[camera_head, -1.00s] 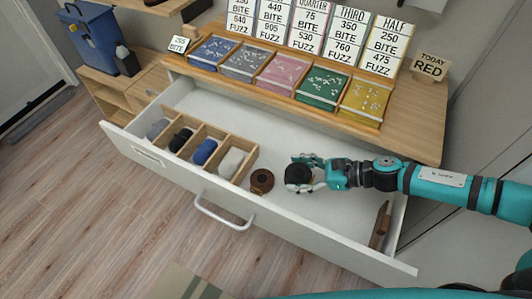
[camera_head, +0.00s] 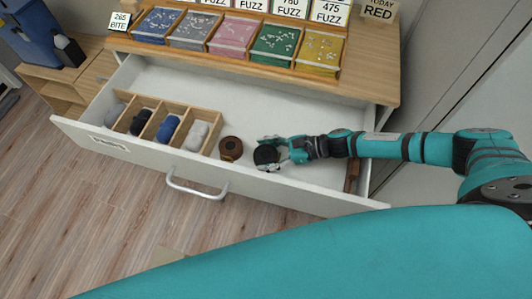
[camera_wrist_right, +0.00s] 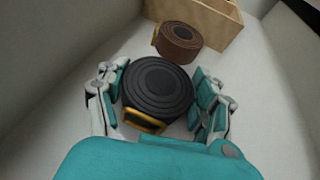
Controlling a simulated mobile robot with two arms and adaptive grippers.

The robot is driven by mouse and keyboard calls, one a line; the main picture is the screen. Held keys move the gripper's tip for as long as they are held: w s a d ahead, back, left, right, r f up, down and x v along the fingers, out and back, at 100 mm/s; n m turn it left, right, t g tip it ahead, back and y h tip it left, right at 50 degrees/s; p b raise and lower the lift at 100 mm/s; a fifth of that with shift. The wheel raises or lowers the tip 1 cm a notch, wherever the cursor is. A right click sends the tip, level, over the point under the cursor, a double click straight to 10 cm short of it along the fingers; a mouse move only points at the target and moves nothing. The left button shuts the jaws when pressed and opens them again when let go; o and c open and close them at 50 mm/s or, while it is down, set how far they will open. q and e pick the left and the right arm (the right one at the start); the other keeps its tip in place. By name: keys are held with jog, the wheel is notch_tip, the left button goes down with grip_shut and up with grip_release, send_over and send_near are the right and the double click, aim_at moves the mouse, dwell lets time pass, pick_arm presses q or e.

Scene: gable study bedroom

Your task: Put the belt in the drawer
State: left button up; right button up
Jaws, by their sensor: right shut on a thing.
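A black rolled belt (camera_head: 265,156) with a gold buckle sits low inside the open white drawer (camera_head: 250,97). My right gripper (camera_head: 270,153) is around it. In the right wrist view the belt (camera_wrist_right: 157,89) lies between the two fingers of the gripper (camera_wrist_right: 158,95), which is shut on it. Whether the belt touches the drawer floor is hard to tell. A brown rolled belt (camera_head: 231,148) lies in the drawer just left of the black one; it also shows beyond it in the right wrist view (camera_wrist_right: 179,41). My left gripper is not in view.
A wooden divider (camera_head: 187,111) with rolled socks fills the drawer's left part. A brown item (camera_head: 352,175) stands near the drawer's right wall. Above is a wooden top (camera_head: 372,85) with colored trays and signs. The drawer floor behind the belts is clear.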

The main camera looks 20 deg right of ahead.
aim_at(270, 155)
jog(key=shift+f, duration=0.15)
jog(key=o, duration=1.3)
jog(key=shift+r, duration=0.2)
jog(key=shift+s+d, duration=0.1)
jog(key=shift+d, duration=0.25)
jog(key=b+v, duration=0.1)
jog(key=v, duration=0.4)
jog(key=shift+s+d+r, duration=0.1)
jog(key=shift+s+d, duration=0.05)
jog(key=shift+d, duration=0.05)
jog(key=shift+s+d+r, duration=0.2)
jog(key=shift+d+r, duration=0.15)
jog(key=shift+d, duration=0.15)
